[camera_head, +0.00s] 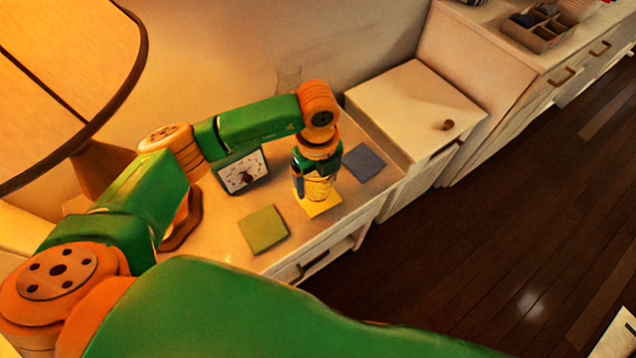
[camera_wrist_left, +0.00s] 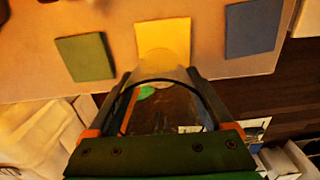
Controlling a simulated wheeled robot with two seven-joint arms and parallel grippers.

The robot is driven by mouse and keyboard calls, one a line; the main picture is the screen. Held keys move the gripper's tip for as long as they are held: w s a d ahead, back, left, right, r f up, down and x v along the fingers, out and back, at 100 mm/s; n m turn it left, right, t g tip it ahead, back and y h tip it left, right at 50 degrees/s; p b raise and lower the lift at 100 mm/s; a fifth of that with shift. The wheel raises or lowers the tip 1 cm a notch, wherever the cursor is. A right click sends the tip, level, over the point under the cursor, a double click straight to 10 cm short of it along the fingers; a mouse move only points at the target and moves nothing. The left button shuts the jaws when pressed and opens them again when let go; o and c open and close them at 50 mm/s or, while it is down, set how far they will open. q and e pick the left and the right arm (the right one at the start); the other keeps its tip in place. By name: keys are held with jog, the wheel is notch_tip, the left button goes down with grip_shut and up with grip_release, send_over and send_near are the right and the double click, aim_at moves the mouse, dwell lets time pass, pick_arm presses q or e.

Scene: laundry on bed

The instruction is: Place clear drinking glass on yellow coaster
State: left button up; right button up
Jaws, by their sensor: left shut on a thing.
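My left gripper (camera_head: 314,186) points down, shut on the clear drinking glass (camera_head: 320,189). In the left wrist view the glass (camera_wrist_left: 165,75) sits between the two fingers, its rim towards the wrist and its base over the yellow coaster (camera_wrist_left: 163,32). The yellow coaster also shows partly under the glass in the head view (camera_head: 324,209). I cannot tell whether the glass base touches the coaster or hangs just above it. My right gripper is not in view.
A green coaster (camera_head: 264,229) lies left of the yellow one and a blue-grey coaster (camera_head: 364,162) right of it, on the pale nightstand (camera_head: 225,209). A square clock (camera_head: 243,171) stands behind. A lamp (camera_head: 70,70) is at left, a white cabinet (camera_head: 415,105) at right.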

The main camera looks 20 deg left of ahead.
pick_arm(q)
jog(key=f, duration=0.1)
jog(key=w+f, duration=0.1)
jog(key=f, duration=0.3)
jog(key=shift+w+a, duration=0.25)
jog(key=shift+a, duration=0.05)
jog(key=shift+f, duration=0.25)
jog(key=o, duration=1.4)
jog(key=shift+c, duration=0.2)
jog(key=shift+r+p, duration=0.3)
jog(key=shift+r, duration=0.05)
notch_tip(320, 180, up, 12)
jog(key=b, duration=0.1)
jog(key=shift+f, duration=0.15)
